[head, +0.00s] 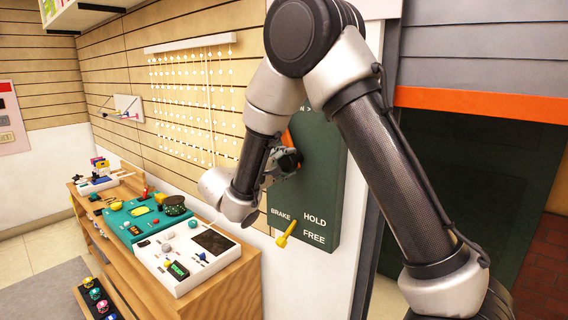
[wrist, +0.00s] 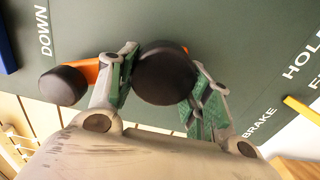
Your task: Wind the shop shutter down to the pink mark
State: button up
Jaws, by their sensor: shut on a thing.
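The shutter (head: 480,60) is grey slats with an orange bottom bar (head: 480,103), high over a dark opening at the right of the head view. I see no pink mark. A dark green panel (head: 325,185) on the wall carries an orange crank (wrist: 88,72) with a dark knob (wrist: 62,86) at its left end in the wrist view. My gripper (wrist: 165,68) is shut on a round black knob (wrist: 163,80) of the crank; its fingers hide part of the orange arm. It also shows in the head view (head: 281,165). A yellow brake lever (head: 287,233) sits below, beside HOLD and FREE.
A wooden bench (head: 225,290) at the left holds a white device (head: 190,268), a teal tray (head: 120,222) and small items. My arm covers part of the panel. Open floor (head: 30,250) lies at the far left.

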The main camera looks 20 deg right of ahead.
jog(key=shift+w+d+r+m, duration=0.1)
jog(key=shift+r+m, duration=0.1)
jog(key=shift+m, duration=0.4)
jog(key=o, duration=1.5)
jog(key=shift+w+d, duration=0.1)
jog(key=shift+c, duration=0.2)
jog(key=shift+f, duration=0.1)
jog(key=v, duration=1.2)
